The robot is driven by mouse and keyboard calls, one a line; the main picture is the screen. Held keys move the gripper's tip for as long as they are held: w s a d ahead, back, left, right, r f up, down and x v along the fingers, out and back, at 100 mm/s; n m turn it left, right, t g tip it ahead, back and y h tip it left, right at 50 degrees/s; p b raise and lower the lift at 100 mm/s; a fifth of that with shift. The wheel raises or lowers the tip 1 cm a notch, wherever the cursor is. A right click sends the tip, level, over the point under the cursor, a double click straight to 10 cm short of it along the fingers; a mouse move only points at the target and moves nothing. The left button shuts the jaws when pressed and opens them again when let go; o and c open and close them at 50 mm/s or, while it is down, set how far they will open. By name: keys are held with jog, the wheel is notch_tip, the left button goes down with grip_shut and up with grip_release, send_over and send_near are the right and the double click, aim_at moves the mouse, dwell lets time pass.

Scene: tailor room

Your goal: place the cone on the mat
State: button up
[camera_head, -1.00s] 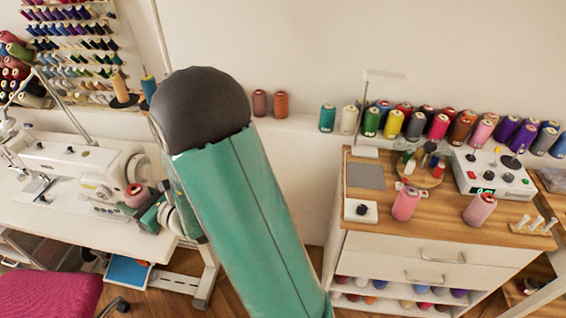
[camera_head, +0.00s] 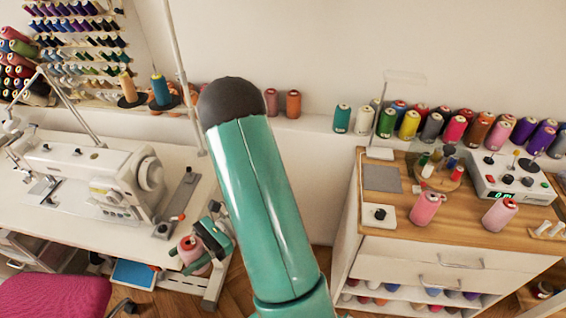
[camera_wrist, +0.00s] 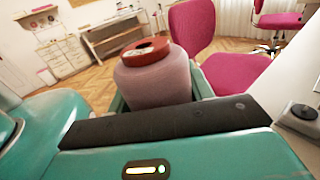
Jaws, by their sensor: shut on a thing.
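A pink thread cone (camera_head: 192,256) is held in my gripper (camera_head: 206,246), beside the right end of the sewing table in the head view. In the wrist view the cone (camera_wrist: 152,84) stands between the jaws, with its reddish-brown end up. My gripper is shut on it. A flat grey mat (camera_head: 382,178) lies on the wooden cabinet top, well to the right of my gripper. Nothing lies on the part of the mat that shows.
Two other pink cones (camera_head: 427,208) (camera_head: 499,214) stand on the cabinet top (camera_head: 455,232), near a white device (camera_head: 512,178). A small white box with a black knob (camera_head: 378,215) is in front of the mat. A sewing machine (camera_head: 90,172) stands left. A magenta chair (camera_head: 55,298) is at lower left.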

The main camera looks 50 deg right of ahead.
jog(key=s+d+f+n+g+h, duration=0.2)
jog(key=s+d+n+g+h, duration=0.9)
jog(key=s+d+n+g, duration=0.9)
jog(key=s+d+r+n+t+h, duration=0.25)
jog(key=s+d+r+h, duration=0.35)
jog(key=d, duration=0.5)
jog(key=s+d+r+n+t+h, duration=0.1)
jog(key=d+r+n+h, duration=0.2)
jog(key=d+h, duration=0.55)
jog(key=s+d+r+n+t+h, duration=0.25)
jog(key=s+d+r+h, duration=0.2)
jog(key=d, duration=0.75)
jog(key=shift+h, duration=0.5)
jog(key=w+d+f, duration=0.2)
jog(key=d+f, duration=0.2)
jog(key=w+d+f, duration=0.3)
jog(key=d+f, duration=0.1)
jog(key=w+d+f, duration=0.2)
jog(key=d+f, duration=0.2)
jog(key=shift+w+d+f, duration=0.2)
jog(key=shift+w+f, duration=0.1)
jog(key=shift+f, duration=0.05)
jog(key=shift+f, duration=0.1)
